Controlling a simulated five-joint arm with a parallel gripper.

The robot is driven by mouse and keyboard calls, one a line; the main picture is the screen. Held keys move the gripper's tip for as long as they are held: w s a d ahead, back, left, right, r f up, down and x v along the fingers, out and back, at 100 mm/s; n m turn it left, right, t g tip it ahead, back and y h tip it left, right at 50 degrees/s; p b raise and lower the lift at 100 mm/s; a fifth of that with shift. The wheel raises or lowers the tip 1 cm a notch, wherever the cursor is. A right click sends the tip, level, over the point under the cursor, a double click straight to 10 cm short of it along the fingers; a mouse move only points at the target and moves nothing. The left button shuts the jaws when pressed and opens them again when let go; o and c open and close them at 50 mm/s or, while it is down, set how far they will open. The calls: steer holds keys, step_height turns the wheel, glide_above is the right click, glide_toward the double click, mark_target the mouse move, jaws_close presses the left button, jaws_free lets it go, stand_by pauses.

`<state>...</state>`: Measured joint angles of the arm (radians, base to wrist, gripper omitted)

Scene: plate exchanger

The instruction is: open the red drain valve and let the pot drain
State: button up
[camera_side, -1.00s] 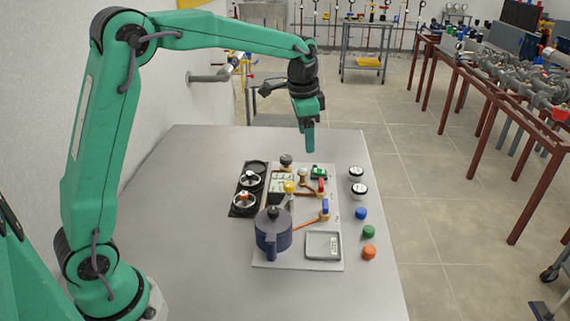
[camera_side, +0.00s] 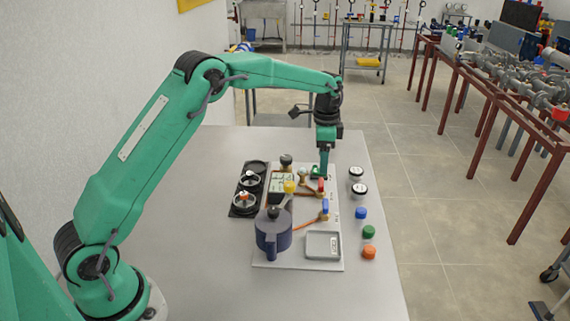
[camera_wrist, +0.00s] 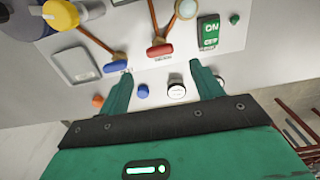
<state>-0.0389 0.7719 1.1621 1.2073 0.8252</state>
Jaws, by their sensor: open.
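The red drain valve (camera_side: 321,186) is on the right part of the pale panel, at the end of a copper pipe. Its red handle also shows in the wrist view (camera_wrist: 160,50), lying across the picture just beyond my fingertips. My gripper (camera_side: 323,172) is open and points down close above the red handle; contact cannot be told. In the wrist view my gripper (camera_wrist: 163,78) has its fingers well apart, with nothing held between them. The dark blue pot (camera_side: 272,236) stands at the panel's front left. Its contents are hidden.
A blue-handled valve (camera_side: 325,207) and a grey tray (camera_side: 323,245) lie nearer the camera. A yellow knob (camera_side: 290,187) stands to the left, and a green ON switch (camera_wrist: 208,35) near the red valve. Blue (camera_side: 361,213), green and orange caps sit at right.

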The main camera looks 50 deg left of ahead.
mark_target(321, 182)
steer(key=shift+f, duration=3.85)
steer(key=c, duration=1)
